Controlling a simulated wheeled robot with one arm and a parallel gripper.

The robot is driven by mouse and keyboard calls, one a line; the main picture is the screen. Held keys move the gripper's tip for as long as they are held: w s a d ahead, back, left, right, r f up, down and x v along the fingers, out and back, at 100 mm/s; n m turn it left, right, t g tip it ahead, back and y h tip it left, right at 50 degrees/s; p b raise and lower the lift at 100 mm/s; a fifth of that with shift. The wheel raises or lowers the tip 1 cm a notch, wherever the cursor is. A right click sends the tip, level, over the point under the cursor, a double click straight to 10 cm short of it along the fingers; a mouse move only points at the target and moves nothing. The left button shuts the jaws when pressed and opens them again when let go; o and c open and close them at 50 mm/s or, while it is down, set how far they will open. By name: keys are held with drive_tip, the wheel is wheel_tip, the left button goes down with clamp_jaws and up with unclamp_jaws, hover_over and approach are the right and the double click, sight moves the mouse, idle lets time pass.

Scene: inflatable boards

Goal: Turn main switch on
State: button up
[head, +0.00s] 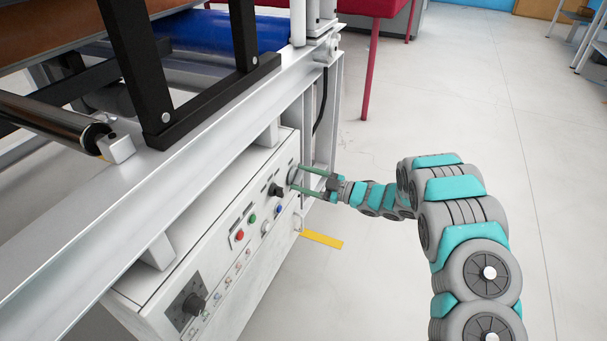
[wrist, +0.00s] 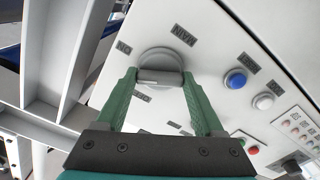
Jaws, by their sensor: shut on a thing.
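The main switch is a round grey knob with a raised grip bar on the white control panel. It shows in the wrist view (wrist: 160,58) below the MAIN label (wrist: 185,34), and at the panel's far end in the head view (head: 292,174). My gripper (wrist: 159,76), also in the head view (head: 300,180), has its two green fingers on either side of the knob, shut on it. The grip bar lies roughly crosswise between the fingertips. The ON label (wrist: 124,47) is to the knob's left. Another label below the knob is too small to read.
A black knob (head: 276,190), a green button (head: 252,218), a red button (head: 239,235) and a blue button (wrist: 236,79) share the panel. A white machine beam (head: 200,150) runs above it. Open floor (head: 400,90) lies to the right.

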drive_tip(key=m+p, duration=0.1)
drive_tip(key=m, duration=0.2)
drive_tip(key=shift+p, duration=0.35)
drive_tip(key=shift+f+m+p, duration=0.1)
drive_tip(key=shift+m+p, duration=0.4)
drive_tip(key=shift+m, duration=0.8)
drive_tip(key=o, duration=1.4)
drive_tip(key=shift+d, duration=0.1)
drive_tip(key=shift+b+v, duration=0.55)
drive_tip(key=shift+v, duration=3.3)
